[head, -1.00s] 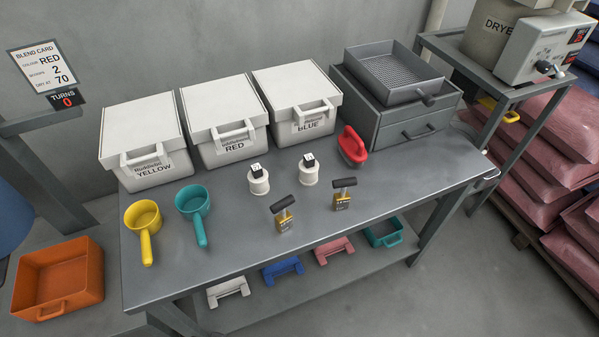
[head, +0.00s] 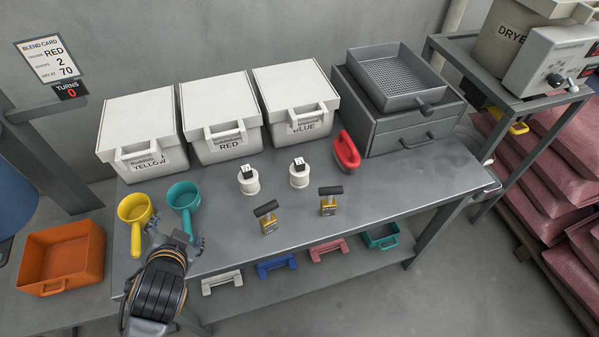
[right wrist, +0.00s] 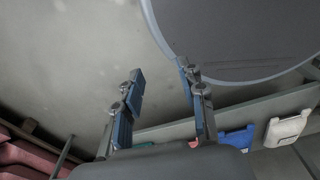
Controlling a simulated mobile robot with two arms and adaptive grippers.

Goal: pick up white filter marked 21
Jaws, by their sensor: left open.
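Two white cylindrical pieces with small dark-and-white tops stand upright on the table in the head view: a left white filter (head: 249,183) and a right white filter (head: 299,177). Their markings are too small to read, so I cannot tell which is 21. My left gripper (head: 176,238) is open and empty at the table's front left, just in front of the teal scoop (head: 185,198) and well short of both filters. My right gripper (right wrist: 160,82) shows only in the right wrist view, its fingers apart with nothing between them.
A yellow scoop (head: 135,210) lies left of the left gripper. White lidded bins (head: 222,138) line the back. The table's right front is clear.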

